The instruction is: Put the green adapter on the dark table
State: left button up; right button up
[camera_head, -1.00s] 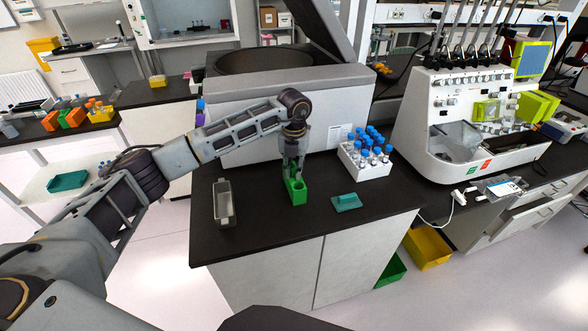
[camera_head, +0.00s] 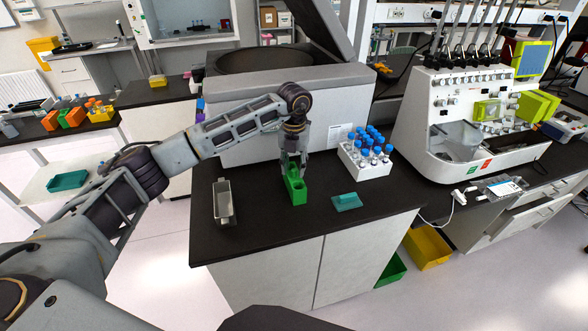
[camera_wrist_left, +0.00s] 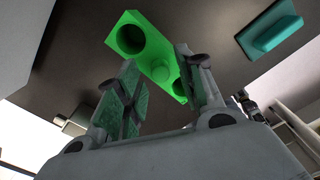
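The green adapter (camera_head: 298,194) stands on the dark table (camera_head: 270,222), between a grey tray and a teal block. It is a long block with round holes in its top. My left gripper (camera_head: 292,169) points down just behind and above it. In the left wrist view the adapter (camera_wrist_left: 155,62) lies beyond and partly between the parted fingers (camera_wrist_left: 165,90). The right finger overlaps its edge, and dark table shows between the left finger and the adapter. I cannot tell whether a finger touches it. My right gripper is not in view.
A grey metal tray (camera_head: 223,203) lies left of the adapter. A teal block (camera_head: 347,202) lies right of it, also in the wrist view (camera_wrist_left: 270,28). A white rack of blue-capped tubes (camera_head: 372,166) stands behind right. A large grey machine (camera_head: 245,90) blocks the back.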

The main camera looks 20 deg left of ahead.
pick_arm(q)
notch_tip(320, 180, up, 11)
jog(key=b, duration=0.1)
jog(key=shift+f, duration=0.2)
dwell(0.9)
